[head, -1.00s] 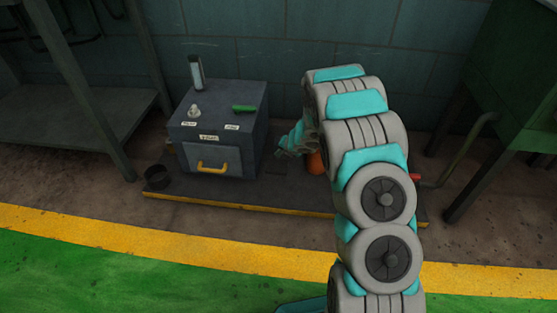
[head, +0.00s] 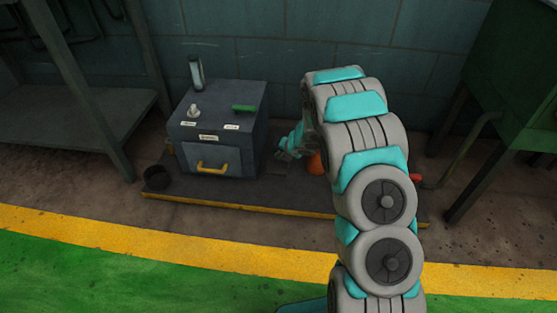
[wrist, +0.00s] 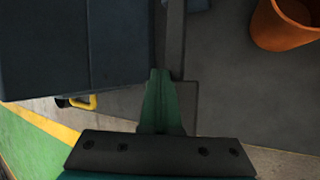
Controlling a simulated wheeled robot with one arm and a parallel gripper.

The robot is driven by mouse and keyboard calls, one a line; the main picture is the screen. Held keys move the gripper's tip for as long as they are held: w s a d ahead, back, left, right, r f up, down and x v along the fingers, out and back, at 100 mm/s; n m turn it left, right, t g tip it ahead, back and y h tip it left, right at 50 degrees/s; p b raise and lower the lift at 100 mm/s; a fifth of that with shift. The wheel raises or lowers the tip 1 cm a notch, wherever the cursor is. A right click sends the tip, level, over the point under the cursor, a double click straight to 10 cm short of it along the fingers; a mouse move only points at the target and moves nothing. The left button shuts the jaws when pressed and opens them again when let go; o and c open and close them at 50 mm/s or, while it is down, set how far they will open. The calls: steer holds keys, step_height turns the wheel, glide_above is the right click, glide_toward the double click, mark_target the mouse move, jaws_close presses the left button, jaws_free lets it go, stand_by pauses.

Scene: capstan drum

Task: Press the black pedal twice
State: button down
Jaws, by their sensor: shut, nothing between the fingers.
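My gripper (wrist: 158,100) is shut and empty, its green fingers together and pointing down in the wrist view. In the head view my gripper (head: 282,152) is low, just right of the dark box. A dark flat plate (wrist: 188,108), which looks like the black pedal, lies beside and partly beneath the fingers in the wrist view. Whether the fingertips touch it I cannot tell. In the head view the pedal is hard to make out against the dark platform near the gripper.
The dark box (head: 217,125) has a yellow handle (head: 213,167), a green handle (head: 243,108) and labels on top. An orange bucket (wrist: 285,25) stands right of my gripper. A black cup (head: 157,178) sits at the left. The platform (head: 280,195) has a yellow front edge.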

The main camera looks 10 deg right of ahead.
mark_target(281, 164)
steer(key=shift+s+a+f+b, duration=0.1)
steer(key=shift+s+f+b, duration=0.05)
steer(key=shift+f+b, duration=0.45)
steer(key=shift+s+f+b, duration=0.15)
steer(key=shift+f+b, duration=0.4)
steer(key=shift+b, duration=0.05)
stand_by(1.0)
steer(key=shift+s+a+f, duration=0.1)
steer(key=shift+s+f, duration=0.1)
steer(key=shift+f, duration=0.35)
steer(key=shift+s+a+f, duration=0.1)
steer(key=shift+s+f, duration=0.05)
steer(key=shift+f, duration=0.35)
stand_by(0.7)
steer(key=shift+w+d+f, duration=0.1)
steer(key=shift+f, duration=0.05)
stand_by(0.5)
stand_by(0.3)
steer(key=shift+w+d+r+p, duration=0.1)
steer(key=shift+w+r+p, duration=0.1)
steer(key=shift+r+p, duration=0.95)
steer(key=shift+w+d+r+p, duration=0.1)
steer(key=shift+w+r+p, duration=0.15)
steer(key=shift+r+p, duration=0.9)
steer(key=shift+w+d+r+p, duration=0.1)
steer(key=shift+w+r+p, duration=0.1)
steer(key=shift+r+p, duration=0.9)
steer(key=shift+f, duration=0.3)
steer(key=shift+f, duration=0.15)
